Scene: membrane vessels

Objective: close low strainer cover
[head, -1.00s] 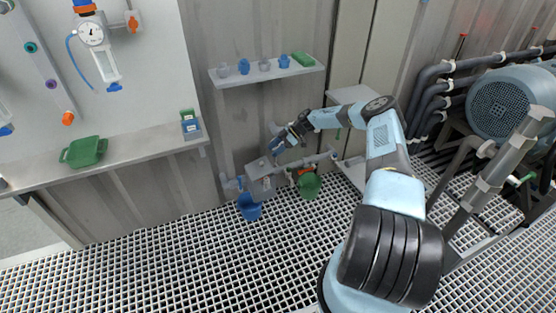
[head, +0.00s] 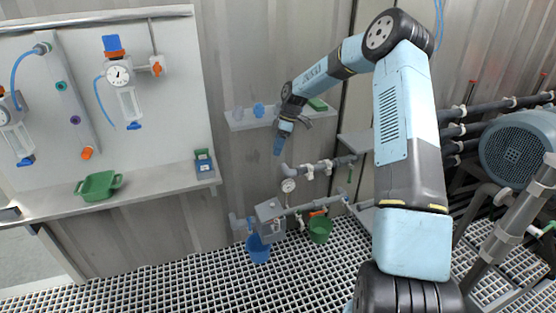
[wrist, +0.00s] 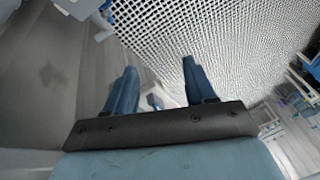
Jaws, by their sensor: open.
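The low strainer is most likely the grey box (head: 268,210) on the low pipe at the foot of the wall, in the head view. Its top shows as a pale plate, but at this size I cannot tell whether the cover lies fully flat. My gripper (head: 278,146) is well above the box, in front of the wall shelf, with its blue fingers pointing down. In the wrist view my gripper (wrist: 160,84) shows two blue fingers spread apart with nothing held between them.
The wall shelf (head: 250,123) is close behind my gripper. A motor (head: 518,148) stands at right. The grating floor in front is open.

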